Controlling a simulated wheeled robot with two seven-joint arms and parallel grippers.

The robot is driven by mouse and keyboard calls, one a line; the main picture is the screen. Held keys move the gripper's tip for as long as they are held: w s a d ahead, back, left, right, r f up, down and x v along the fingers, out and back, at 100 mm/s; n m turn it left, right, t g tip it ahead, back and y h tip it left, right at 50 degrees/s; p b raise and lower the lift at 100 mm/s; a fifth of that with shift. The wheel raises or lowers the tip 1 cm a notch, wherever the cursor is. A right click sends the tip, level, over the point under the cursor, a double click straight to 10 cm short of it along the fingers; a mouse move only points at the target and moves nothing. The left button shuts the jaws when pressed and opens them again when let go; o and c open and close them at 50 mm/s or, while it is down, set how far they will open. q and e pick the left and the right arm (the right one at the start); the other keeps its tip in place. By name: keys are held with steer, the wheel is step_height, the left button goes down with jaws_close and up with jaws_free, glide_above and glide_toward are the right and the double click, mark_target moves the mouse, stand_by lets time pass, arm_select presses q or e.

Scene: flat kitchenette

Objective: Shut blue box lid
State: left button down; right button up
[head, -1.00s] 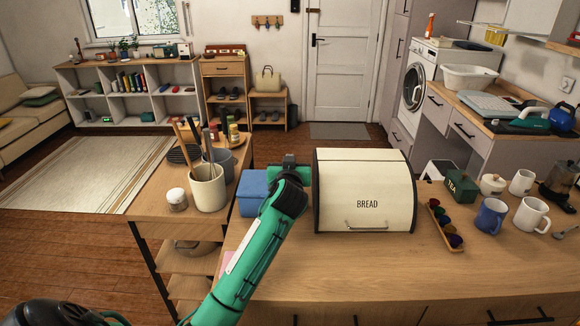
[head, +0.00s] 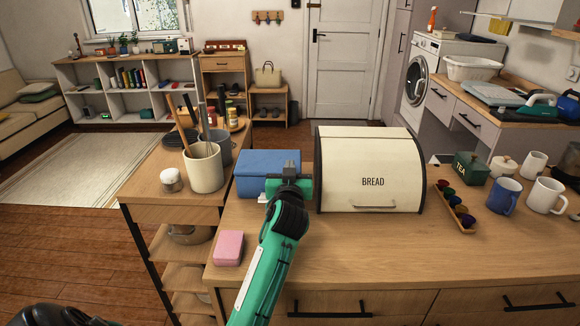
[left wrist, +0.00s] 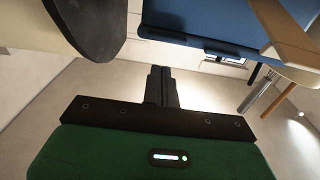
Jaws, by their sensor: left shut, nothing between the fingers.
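The blue box (head: 256,187) stands on the wooden counter, left of the bread bin. Its blue lid (head: 262,163) looks down flat on it, with no clear gap in the head view. My left gripper (head: 289,168) is shut and empty at the box's right front corner and hides that part of it. I cannot tell whether it touches the box. In the left wrist view the shut fingers (left wrist: 161,82) point up the picture, with a blue surface (left wrist: 215,22) beyond them. My right gripper is not in view.
The cream bread bin (head: 372,170) stands close to the right of my gripper. A pink sponge (head: 229,248) lies in front of the box. A cream utensil pot (head: 203,168) stands to the left. The counter in front of the bread bin is clear.

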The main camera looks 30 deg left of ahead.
arm_select(q)
steer(key=shift+f, duration=0.1)
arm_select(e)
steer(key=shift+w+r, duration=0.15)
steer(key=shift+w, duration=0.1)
